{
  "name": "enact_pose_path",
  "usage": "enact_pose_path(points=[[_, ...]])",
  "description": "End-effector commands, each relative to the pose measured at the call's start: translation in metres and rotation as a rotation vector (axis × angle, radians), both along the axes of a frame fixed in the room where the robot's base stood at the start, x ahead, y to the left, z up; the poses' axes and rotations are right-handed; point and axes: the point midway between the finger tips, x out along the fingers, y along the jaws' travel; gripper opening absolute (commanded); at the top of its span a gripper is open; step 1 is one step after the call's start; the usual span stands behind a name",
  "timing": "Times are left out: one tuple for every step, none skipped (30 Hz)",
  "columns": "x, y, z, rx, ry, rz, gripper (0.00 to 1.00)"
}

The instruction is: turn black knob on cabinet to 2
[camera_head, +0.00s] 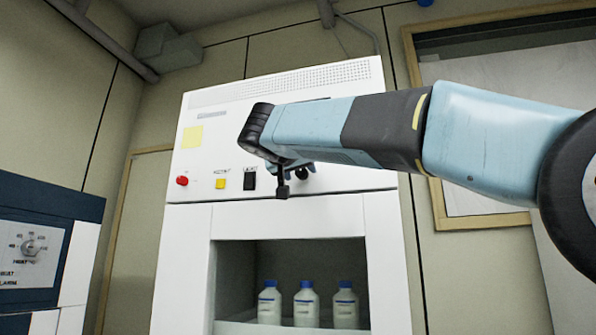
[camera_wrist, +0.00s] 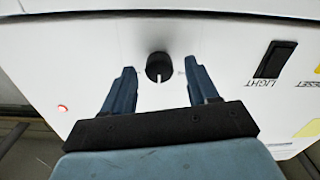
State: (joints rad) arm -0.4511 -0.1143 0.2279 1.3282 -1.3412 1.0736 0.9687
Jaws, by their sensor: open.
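The black knob (camera_wrist: 158,68) sits on the white front panel of the cabinet (camera_head: 222,130). In the wrist view it is round, with a white pointer line toward the bottom of the picture. A faint mark lies just right of it; I cannot read any number. My gripper (camera_wrist: 161,72) is open, with one blue finger on each side of the knob and a visible gap to each. I cannot tell how far the fingertips are from the panel. In the head view my gripper (camera_head: 283,190) is before the panel and partly hides the knob (camera_head: 302,173).
The panel also has a black light switch (camera_head: 250,179), a yellow button (camera_head: 221,184) and a red button (camera_head: 182,181). Below, an open compartment holds several white bottles with blue caps (camera_head: 306,304). A blue-and-white unit with a dial (camera_head: 31,247) stands at the left.

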Motion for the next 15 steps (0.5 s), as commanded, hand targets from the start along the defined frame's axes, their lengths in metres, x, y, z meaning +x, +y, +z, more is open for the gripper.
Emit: enact_pose_path(points=[[0.0025,-0.0009,0.0002,0.000,0.000,0.000,0.59],[0.0036,-0.0012,0.0003,0.000,-0.001,0.001,0.59],[0.0047,-0.0014,0.0003,0.000,-0.001,0.001,0.59],[0.0053,-0.0016,0.0003,0.000,-0.001,0.001,0.59],[0.0055,-0.0018,0.0003,0.000,-0.001,0.001,0.59],[0.0058,-0.0019,0.0002,0.000,-0.001,0.001,0.59],[0.0058,-0.0018,0.0001,0.000,-0.001,0.001,0.59],[0.0058,-0.0018,0.0001,0.000,-0.001,0.001,0.59],[0.0058,-0.0017,0.0001,0.000,-0.001,0.001,0.59],[0.0058,-0.0017,0.0001,0.000,-0.001,0.001,0.59],[0.0058,-0.0017,0.0001,0.000,-0.001,0.001,0.59],[0.0058,-0.0017,0.0001,0.000,-0.001,0.001,0.58],[0.0057,-0.0016,0.0001,0.000,-0.001,0.001,0.55],[0.0057,-0.0016,0.0000,0.000,-0.001,0.001,0.52],[0.0056,-0.0016,0.0000,0.000,-0.001,0.001,0.48]])
